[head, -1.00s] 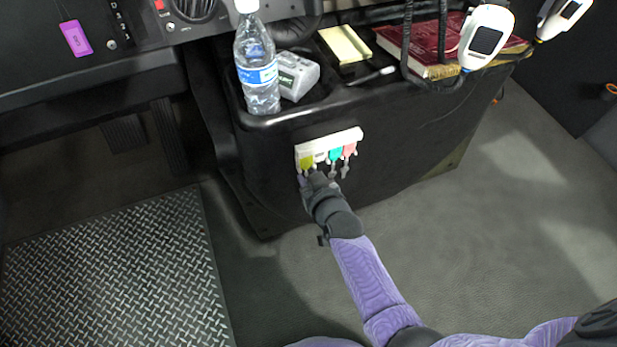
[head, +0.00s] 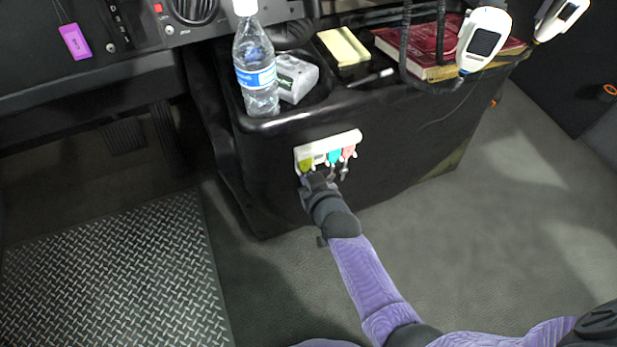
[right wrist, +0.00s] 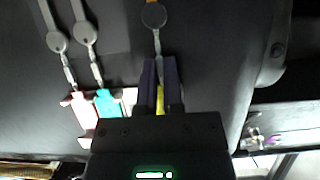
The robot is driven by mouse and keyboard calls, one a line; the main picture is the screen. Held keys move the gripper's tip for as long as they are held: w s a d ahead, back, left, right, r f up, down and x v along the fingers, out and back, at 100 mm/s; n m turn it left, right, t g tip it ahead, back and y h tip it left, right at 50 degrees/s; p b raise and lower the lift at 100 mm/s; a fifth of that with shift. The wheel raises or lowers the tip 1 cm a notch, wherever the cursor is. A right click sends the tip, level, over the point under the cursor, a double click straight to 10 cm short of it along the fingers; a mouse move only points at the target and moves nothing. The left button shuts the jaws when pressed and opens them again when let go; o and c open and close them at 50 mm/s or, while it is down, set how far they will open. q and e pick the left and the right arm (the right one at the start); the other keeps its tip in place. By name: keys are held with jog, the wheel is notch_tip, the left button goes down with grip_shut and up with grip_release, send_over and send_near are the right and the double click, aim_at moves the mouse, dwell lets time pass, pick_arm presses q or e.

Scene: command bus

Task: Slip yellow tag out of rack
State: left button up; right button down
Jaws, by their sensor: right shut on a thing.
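The white key rack (head: 328,146) is on the front of the black console. The yellow tag (head: 307,163) is at its left end, with the teal tag (head: 334,156) and the pink tag (head: 349,152) to its right. My right gripper (head: 308,177) reaches up to the yellow tag from below. In the right wrist view the two dark fingers (right wrist: 160,88) are shut on the yellow tag (right wrist: 161,100), and a key on a ring hangs out beyond them. Whether the tag is still seated in the rack is hidden by the gripper. My left gripper is not in view.
On the console top stand a water bottle (head: 256,66), a grey device (head: 296,76), a yellow notepad (head: 343,47) and a red book (head: 428,44). Handsets (head: 484,40) hang at the right on dark cords. A purple tag (head: 75,41) hangs at the dashboard. The floor is clear.

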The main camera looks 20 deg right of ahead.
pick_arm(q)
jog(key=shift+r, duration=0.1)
pick_arm(e)
jog(key=shift+s, duration=0.15)
pick_arm(q)
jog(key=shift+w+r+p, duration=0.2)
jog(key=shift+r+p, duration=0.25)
jog(key=shift+p, duration=0.15)
pick_arm(e)
jog(key=shift+s, duration=1.05)
pick_arm(q)
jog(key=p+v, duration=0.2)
jog(key=p, duration=0.1)
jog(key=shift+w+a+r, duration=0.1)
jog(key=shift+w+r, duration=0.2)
pick_arm(e)
jog(key=s, duration=0.6)
jog(key=shift+d, duration=0.15)
